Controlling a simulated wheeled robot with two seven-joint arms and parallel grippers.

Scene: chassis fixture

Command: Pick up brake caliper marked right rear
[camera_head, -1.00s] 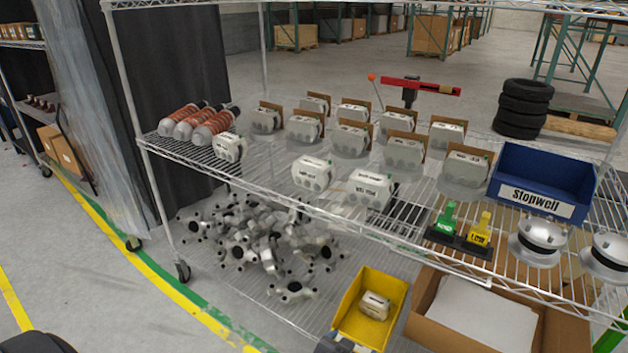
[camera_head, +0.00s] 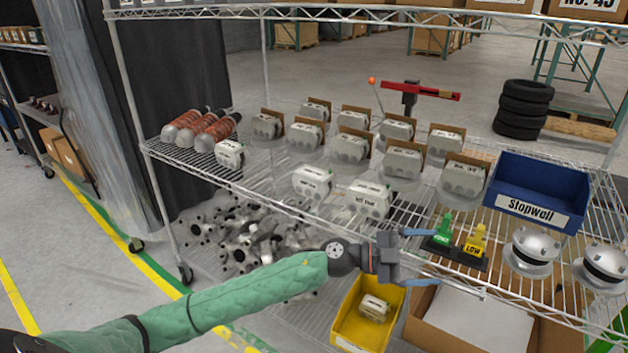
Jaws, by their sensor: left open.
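Pale brake calipers stand on the wire shelf. Three are at its front: one at the left (camera_head: 229,153), one in the middle (camera_head: 312,181) and one at the right (camera_head: 369,198). They carry dark printed labels, too small to tell which reads right rear. Another caliper (camera_head: 374,308) lies in the yellow bin (camera_head: 345,328) below. My left gripper (camera_head: 432,258) is open and empty, its blue fingers pointing right. In the picture it is right of and below the right front caliper, apart from it. My right gripper is not in view.
More calipers with brown cards (camera_head: 352,145) stand behind. A green and yellow tag stand (camera_head: 455,258), a blue "Stopwell" bin (camera_head: 543,190) and silver discs (camera_head: 530,252) are to the right. Orange springs (camera_head: 205,130) lie at the left. An open carton (camera_head: 420,305) stands below.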

